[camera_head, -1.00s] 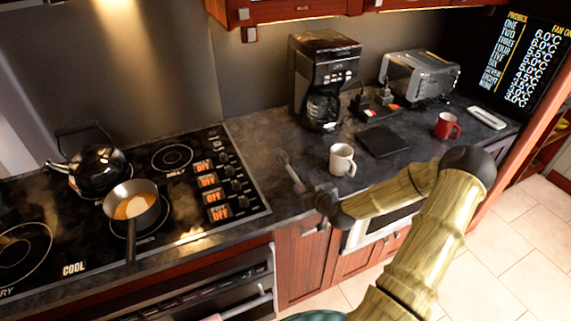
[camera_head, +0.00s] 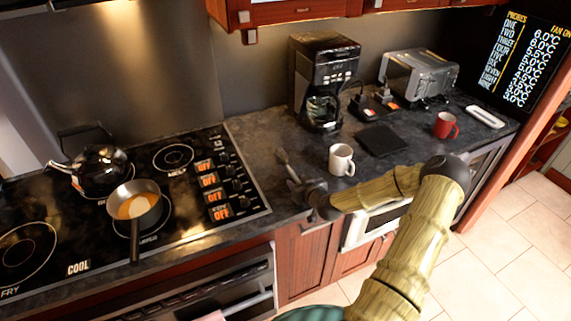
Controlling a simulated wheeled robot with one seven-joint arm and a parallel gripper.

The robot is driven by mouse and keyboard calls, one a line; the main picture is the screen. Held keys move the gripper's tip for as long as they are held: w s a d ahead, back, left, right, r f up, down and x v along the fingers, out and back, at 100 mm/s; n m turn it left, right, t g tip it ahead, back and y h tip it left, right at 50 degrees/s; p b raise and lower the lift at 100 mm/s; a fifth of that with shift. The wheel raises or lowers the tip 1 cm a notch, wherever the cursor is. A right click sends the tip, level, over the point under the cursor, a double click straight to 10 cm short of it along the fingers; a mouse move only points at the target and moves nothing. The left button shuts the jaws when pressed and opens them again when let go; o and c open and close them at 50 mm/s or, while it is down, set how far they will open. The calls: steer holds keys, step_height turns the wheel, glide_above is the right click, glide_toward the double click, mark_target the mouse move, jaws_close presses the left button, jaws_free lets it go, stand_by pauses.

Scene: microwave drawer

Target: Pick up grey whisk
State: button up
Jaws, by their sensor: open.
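The grey whisk (camera_head: 284,159) lies on the dark counter between the stove and the white mug. Its lower handle end is hidden by my gripper. My gripper (camera_head: 297,187) is open at the counter's front, over the near end of the whisk. I cannot tell whether the whisk's handle is between the fingers.
A white mug (camera_head: 341,160) stands just right of the whisk. A coffee maker (camera_head: 323,80) is behind it, with a black square mat (camera_head: 382,140) and a red mug (camera_head: 445,125) to the right. The stove (camera_head: 174,187) with a pan (camera_head: 134,204) and kettle (camera_head: 92,172) is left.

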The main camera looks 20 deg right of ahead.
jaws_close()
steer(key=shift+r, duration=0.1)
steer(key=shift+r+b, duration=0.95)
steer(key=shift+r, duration=4)
